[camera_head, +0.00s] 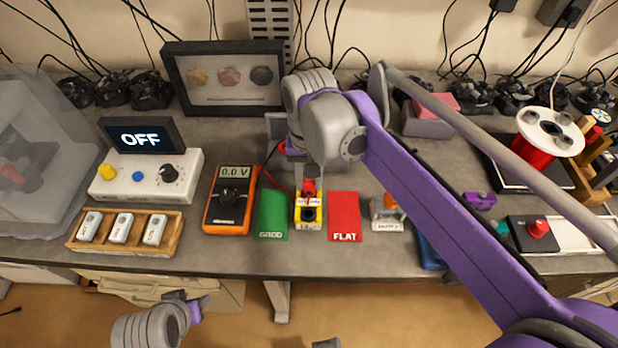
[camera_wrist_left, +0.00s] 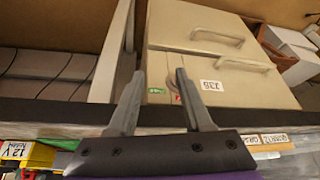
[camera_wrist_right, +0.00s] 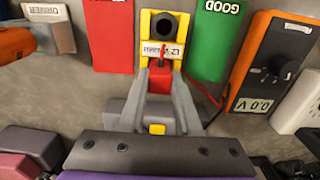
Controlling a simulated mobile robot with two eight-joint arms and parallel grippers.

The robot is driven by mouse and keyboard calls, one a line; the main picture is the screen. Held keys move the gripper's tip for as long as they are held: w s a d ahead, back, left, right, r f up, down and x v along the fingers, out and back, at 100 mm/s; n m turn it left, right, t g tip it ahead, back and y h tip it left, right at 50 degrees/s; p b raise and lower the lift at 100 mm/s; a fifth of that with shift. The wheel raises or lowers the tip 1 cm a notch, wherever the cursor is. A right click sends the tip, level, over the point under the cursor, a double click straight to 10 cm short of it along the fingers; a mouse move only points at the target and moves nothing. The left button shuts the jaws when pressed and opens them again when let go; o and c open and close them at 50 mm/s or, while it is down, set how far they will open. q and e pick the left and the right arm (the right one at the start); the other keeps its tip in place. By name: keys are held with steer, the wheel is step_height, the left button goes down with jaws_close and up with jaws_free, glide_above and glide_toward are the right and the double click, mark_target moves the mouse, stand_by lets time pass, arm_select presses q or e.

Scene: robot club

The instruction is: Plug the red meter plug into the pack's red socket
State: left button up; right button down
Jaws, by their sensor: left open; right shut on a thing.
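My right gripper (camera_wrist_right: 160,80) is shut on the red meter plug (camera_wrist_right: 159,76), at the near end of the yellow pack (camera_wrist_right: 150,50) in the right wrist view. In the head view the red plug (camera_head: 309,186) is just behind the pack's label (camera_head: 308,199). The red socket is hidden under plug and fingers, so I cannot tell whether the plug is seated. The pack's other, black socket (camera_wrist_right: 164,25) is uncovered. A red lead (camera_wrist_right: 200,90) runs to the orange meter (camera_head: 230,199), which reads 0.0 V. My left gripper (camera_wrist_left: 160,88) is open and empty, in front of the table.
The green GOOD mat (camera_head: 272,213) and red FLAT mat (camera_head: 344,214) flank the pack. A wooden tray of white cells (camera_head: 124,231) and a unit with an OFF display (camera_head: 140,138) are at left. A pale drawer cabinet (camera_wrist_left: 200,35) is in the left wrist view.

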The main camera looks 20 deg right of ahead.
steer(key=shift+f, duration=0.35)
stand_by(1.0)
steer(key=c, duration=0.5)
jaws_free()
step_height(320, 180, up, 11)
steer(key=shift+f+p, duration=0.1)
steer(key=shift+p, duration=0.65)
